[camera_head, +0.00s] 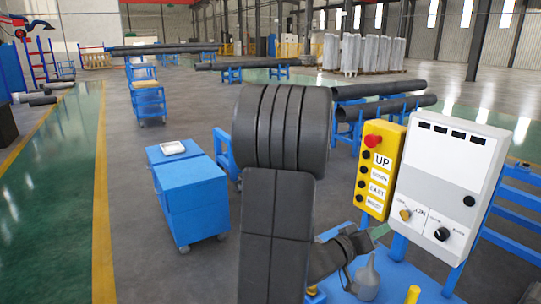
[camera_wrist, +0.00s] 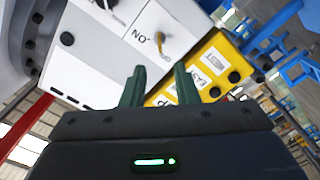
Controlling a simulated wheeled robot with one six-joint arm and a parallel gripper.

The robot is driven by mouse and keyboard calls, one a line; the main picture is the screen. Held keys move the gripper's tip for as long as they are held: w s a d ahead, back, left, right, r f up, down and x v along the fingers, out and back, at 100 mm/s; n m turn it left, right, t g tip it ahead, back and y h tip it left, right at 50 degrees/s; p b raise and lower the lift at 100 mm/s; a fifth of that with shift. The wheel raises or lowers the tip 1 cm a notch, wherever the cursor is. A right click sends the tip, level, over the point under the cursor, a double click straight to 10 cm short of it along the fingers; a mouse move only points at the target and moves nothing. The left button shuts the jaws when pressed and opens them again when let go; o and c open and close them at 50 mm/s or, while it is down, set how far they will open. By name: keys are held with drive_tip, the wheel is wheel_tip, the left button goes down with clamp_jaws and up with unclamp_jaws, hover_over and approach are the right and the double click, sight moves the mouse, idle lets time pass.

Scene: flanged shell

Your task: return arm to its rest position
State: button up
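My arm (camera_head: 277,210) rises dark through the middle of the head view and bends down to the right. My gripper (camera_wrist: 160,86) shows in the wrist view as two green fingers standing apart, with nothing held between them. In the head view a green fingertip (camera_head: 380,231) is seen just below the yellow button box, near the left side of the white control box. Whether it touches either box cannot be told. The rest of the gripper is partly hidden behind my arm's wrist.
A yellow button box (camera_head: 382,168) and a white control box (camera_head: 448,185) with knobs stand close at right; they also show in the wrist view, yellow (camera_wrist: 203,78) and white (camera_wrist: 95,65). A blue cabinet (camera_head: 190,200) stands left. Dark pipes (camera_head: 385,107) lie behind.

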drive_tip(key=p+x, duration=0.1)
drive_tip(key=x, duration=0.9)
drive_tip(key=shift+p, duration=0.35)
drive_tip(key=shift+s+a, duration=0.1)
drive_tip(key=shift+a, duration=0.05)
